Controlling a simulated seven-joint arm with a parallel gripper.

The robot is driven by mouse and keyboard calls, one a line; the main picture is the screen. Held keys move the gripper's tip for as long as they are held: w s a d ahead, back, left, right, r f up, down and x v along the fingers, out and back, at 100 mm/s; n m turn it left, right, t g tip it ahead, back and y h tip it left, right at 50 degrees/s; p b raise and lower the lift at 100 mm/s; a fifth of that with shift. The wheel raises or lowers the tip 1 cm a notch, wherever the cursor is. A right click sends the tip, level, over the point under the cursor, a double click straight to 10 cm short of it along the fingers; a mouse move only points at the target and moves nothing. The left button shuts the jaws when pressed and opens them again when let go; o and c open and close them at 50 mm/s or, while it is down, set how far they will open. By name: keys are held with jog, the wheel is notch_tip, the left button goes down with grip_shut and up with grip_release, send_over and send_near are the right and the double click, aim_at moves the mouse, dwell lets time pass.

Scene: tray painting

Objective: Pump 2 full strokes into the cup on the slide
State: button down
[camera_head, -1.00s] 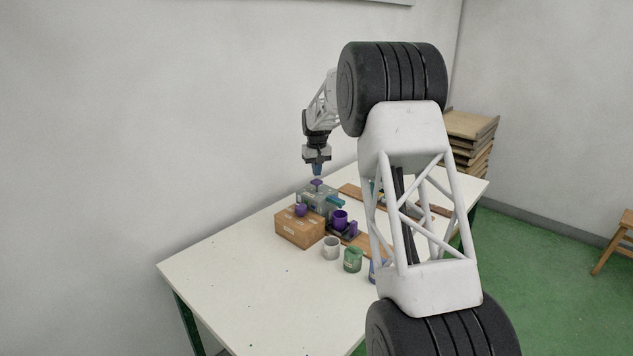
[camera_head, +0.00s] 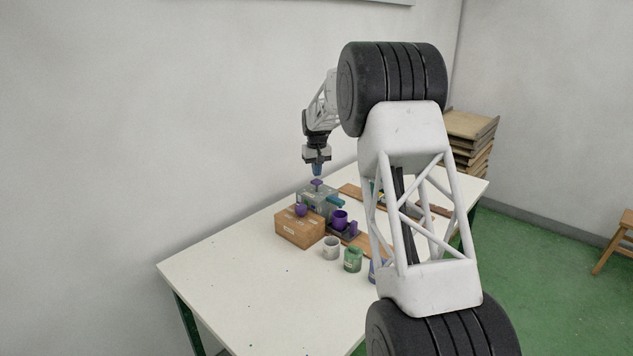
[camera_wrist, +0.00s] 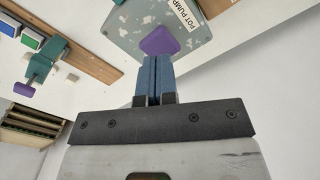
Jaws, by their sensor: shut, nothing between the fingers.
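The pot pump (camera_head: 306,200) is a grey-teal box with a teal spout (camera_head: 336,201) on its right side. Its purple plunger knob (camera_head: 317,182) stands raised on top; it also shows in the wrist view (camera_wrist: 160,41). My gripper (camera_head: 317,175) points down right over the knob, its blue fingers shut together and empty; they also show in the wrist view (camera_wrist: 156,60). I cannot tell whether the fingertips touch the knob. A purple cup (camera_head: 340,218) stands below the spout on the dark slide (camera_head: 346,234), which has a purple handle (camera_head: 353,227). The cup's inside is not clear.
A brown box (camera_head: 300,230) with a purple knob (camera_head: 301,210) stands in front of the pump. White (camera_head: 331,249) and green (camera_head: 352,260) pots stand nearby, with a blue one partly hidden by my arm. The table's (camera_head: 240,280) front left is clear. The wall is close behind.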

aim_at(317, 181)
jog(key=shift+f, duration=2.4)
dwell(0.8)
jog(key=shift+r, duration=2.4)
